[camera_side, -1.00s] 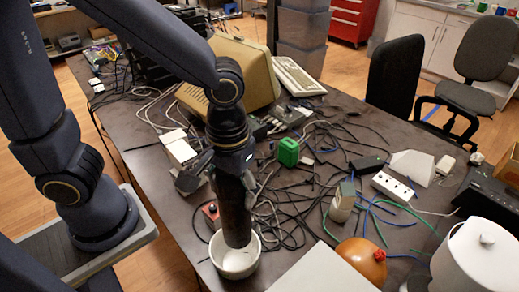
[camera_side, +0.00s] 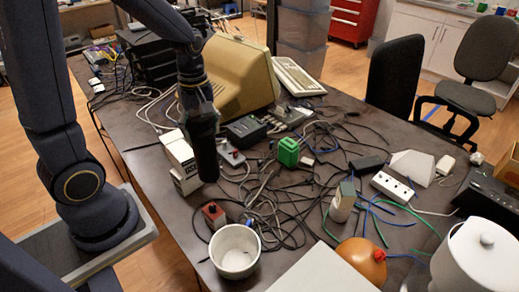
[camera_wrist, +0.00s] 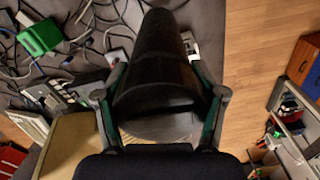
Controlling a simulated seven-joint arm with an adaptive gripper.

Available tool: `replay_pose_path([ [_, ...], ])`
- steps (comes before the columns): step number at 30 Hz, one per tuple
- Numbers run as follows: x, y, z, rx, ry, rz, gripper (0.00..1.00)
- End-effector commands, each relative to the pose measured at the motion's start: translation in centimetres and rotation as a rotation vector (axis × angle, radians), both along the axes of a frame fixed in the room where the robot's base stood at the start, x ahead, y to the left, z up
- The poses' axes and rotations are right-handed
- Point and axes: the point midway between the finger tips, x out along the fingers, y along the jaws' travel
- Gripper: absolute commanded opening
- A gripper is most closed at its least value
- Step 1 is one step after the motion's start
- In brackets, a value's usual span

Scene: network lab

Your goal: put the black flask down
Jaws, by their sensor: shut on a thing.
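The black flask (camera_side: 206,160) hangs upright from my gripper (camera_side: 200,112) in the side view, left of and behind the white bowl (camera_side: 235,250). In the wrist view my gripper (camera_wrist: 160,110) has a finger on each side of the flask (camera_wrist: 163,55) and is shut on it. The flask is in front of part of the white boxes, and I cannot tell exactly how high its base is above the table (camera_side: 150,165). The bowl looks empty.
A red-and-grey box (camera_side: 213,215) stands just behind the bowl. White boxes (camera_side: 181,160) are beside the flask. Tangled cables (camera_side: 270,205) and a green block (camera_side: 288,151) lie to the right. A beige monitor (camera_side: 240,75) stands behind. The table's left strip is bare.

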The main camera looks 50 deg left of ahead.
Motion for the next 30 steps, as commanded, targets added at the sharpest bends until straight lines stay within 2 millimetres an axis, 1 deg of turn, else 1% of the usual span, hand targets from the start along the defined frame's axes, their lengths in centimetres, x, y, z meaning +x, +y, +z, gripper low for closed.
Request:
replay_pose_path([
  [1,1.3,0.3,-0.7,0.000,0.004,0.000,0.00],
  [5,4.6,1.0,-2.2,-0.001,0.002,0.001,0.00],
  [6,5.2,1.1,-3.1,-0.001,0.005,0.000,0.00],
  [9,6.7,1.4,-5.0,-0.001,0.003,0.000,0.00],
  [12,7.8,1.6,-6.3,-0.001,0.002,-0.001,0.00],
  [19,9.1,1.9,-7.8,0.000,0.000,-0.001,0.00],
  [25,9.1,1.9,-10.5,-0.001,0.002,-0.001,0.00],
  [27,9.2,1.9,-10.9,0.000,0.000,-0.001,0.00],
  [30,9.2,1.9,-10.9,0.001,-0.002,-0.001,0.00],
])
